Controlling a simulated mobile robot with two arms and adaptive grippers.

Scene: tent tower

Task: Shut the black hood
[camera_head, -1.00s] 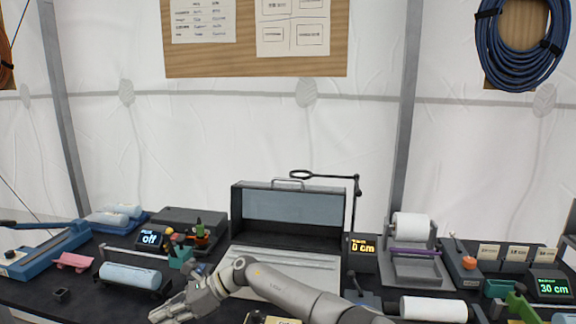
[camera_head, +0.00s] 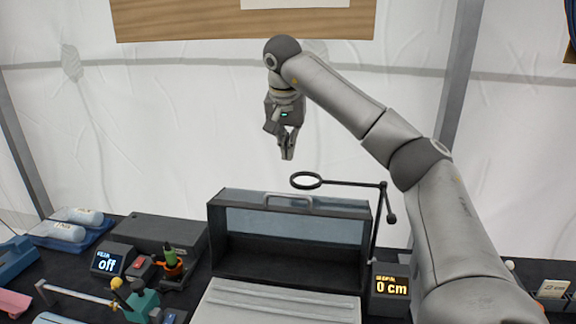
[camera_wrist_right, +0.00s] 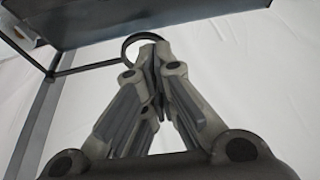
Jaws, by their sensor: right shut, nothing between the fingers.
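The black hood (camera_head: 217,250) stands on the dark table in the head view. A bluish clear panel (camera_head: 290,228) with a grey handle (camera_head: 288,198) on its top edge spans the hood's upper front. Below the panel the front is open and dark inside. My right gripper (camera_head: 287,156) hangs in the air above the hood, fingers down, shut and empty, apart from the handle. In the right wrist view its closed fingers (camera_wrist_right: 157,50) fill the middle. My left gripper is not in view.
A magnifier ring (camera_head: 306,181) on a jointed stand rises at the hood's right, below my right gripper. A display (camera_head: 391,290) reading 0 cm stands right of the hood. A pale ribbed board (camera_head: 275,305) lies in front. Small tools crowd the left.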

